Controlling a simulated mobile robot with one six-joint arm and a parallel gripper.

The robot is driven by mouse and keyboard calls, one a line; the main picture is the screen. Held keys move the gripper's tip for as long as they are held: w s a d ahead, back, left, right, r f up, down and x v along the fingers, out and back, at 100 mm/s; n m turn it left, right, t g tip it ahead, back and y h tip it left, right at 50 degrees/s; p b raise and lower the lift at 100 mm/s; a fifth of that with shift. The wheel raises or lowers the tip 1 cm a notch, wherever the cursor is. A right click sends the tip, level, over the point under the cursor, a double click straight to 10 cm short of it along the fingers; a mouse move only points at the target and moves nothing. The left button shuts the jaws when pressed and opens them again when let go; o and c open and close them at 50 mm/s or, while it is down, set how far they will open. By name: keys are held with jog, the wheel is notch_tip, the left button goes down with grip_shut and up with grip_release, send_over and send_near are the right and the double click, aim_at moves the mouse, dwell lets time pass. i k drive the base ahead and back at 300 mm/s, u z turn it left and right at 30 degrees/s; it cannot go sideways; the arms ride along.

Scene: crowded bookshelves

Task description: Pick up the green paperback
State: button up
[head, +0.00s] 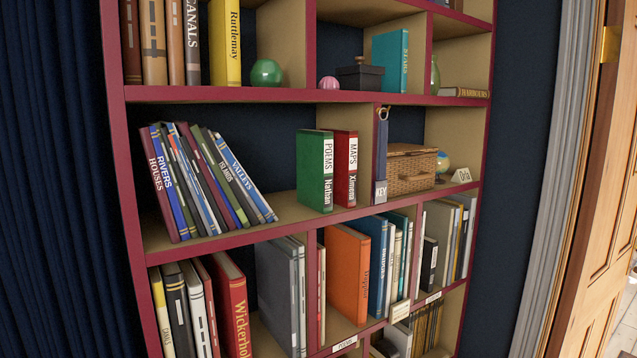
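A green book (311,172) stands upright on the middle shelf (290,209) in the head view. Its spine has a white label reading POEMS, with Nathan below. A red book (343,168) labelled MAPS and Ximena stands close beside it on the right. The left cover of the green book faces open space. My gripper is not in view.
Several thin books (200,180) lean to the left of the green book, with a gap between. A shelf board (300,96) runs above.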

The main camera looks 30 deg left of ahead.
aim_at(315, 149)
jog(key=z, duration=0.05)
jog(key=k, duration=0.75)
jog(key=u, duration=1.35)
jog(key=i, duration=1.05)
jog(key=u, duration=0.05)
